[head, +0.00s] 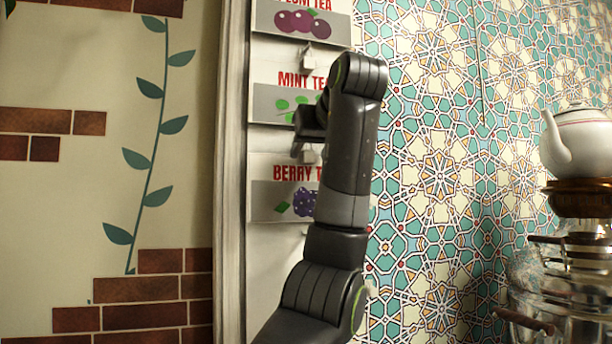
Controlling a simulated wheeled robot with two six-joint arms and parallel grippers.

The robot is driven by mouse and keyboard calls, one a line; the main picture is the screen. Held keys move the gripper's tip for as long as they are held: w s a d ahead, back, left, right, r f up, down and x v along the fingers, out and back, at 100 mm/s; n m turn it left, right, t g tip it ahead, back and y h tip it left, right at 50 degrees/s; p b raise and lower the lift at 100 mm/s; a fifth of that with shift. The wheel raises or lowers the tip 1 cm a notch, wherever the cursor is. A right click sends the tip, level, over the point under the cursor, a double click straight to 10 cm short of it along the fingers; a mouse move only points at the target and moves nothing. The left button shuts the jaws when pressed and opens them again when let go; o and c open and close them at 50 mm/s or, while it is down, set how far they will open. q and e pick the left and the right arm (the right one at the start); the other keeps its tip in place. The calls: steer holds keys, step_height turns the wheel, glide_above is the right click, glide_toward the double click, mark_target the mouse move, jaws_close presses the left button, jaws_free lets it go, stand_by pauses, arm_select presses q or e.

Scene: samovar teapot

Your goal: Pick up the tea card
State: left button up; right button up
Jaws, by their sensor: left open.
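Three tea cards hang one above the other on a pale framed board. The plum tea card (285,18) is at the top, cut by the picture's upper edge. The mint tea card (268,92) is in the middle and the berry tea card (268,180) is below it. My left arm rises from the bottom and covers the right parts of the mint and berry cards. My left gripper (308,128) is open in front of the lower right of the mint card. Its fingertips are small and dark here, and I cannot tell whether they touch a card. My right gripper is out of view.
The board's vertical frame edge (229,200) stands left of the cards. A patterned tile wall (440,130) is to the right. A white teapot (585,140) sits on a metal samovar (580,310) at the far right. The space between arm and samovar looks free.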

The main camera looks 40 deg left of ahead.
arm_select(q)
steer(key=shift+w+a+f, duration=0.15)
steer(key=shift+a, duration=0.3)
steer(key=shift+d, duration=0.1)
steer(key=shift+c, duration=0.5)
jaws_close()
